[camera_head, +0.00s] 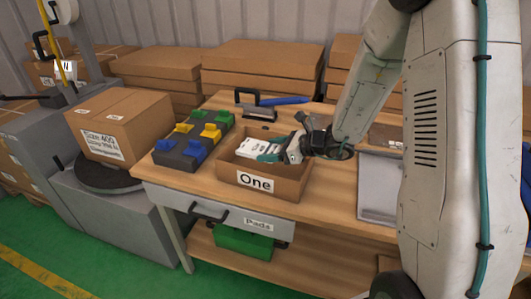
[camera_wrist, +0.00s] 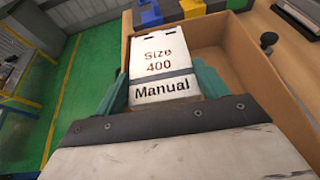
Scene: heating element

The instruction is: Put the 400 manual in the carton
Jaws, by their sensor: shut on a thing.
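The white manual (camera_wrist: 160,60), printed "Size 400 Manual", is between the teal fingers of my gripper (camera_wrist: 160,92) in the wrist view. In the head view the white manual (camera_head: 256,147) and my gripper (camera_head: 280,152) are at the open box labelled "One" (camera_head: 256,183). My gripper is shut on the manual. The carton (camera_head: 119,125), labelled "Size: 400", stands on a dark round turntable (camera_head: 105,177) at the left; its top looks closed. The box's wall (camera_wrist: 262,80) also shows in the wrist view. Whether the manual touches the box floor cannot be told.
A dark block with green, yellow and blue pieces (camera_head: 194,139) lies between the carton and the box. A tape dispenser (camera_head: 255,104) is behind the box. A drawer labelled "Pads" (camera_head: 220,212) is below the tabletop. A grey tray (camera_head: 378,185) lies at right.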

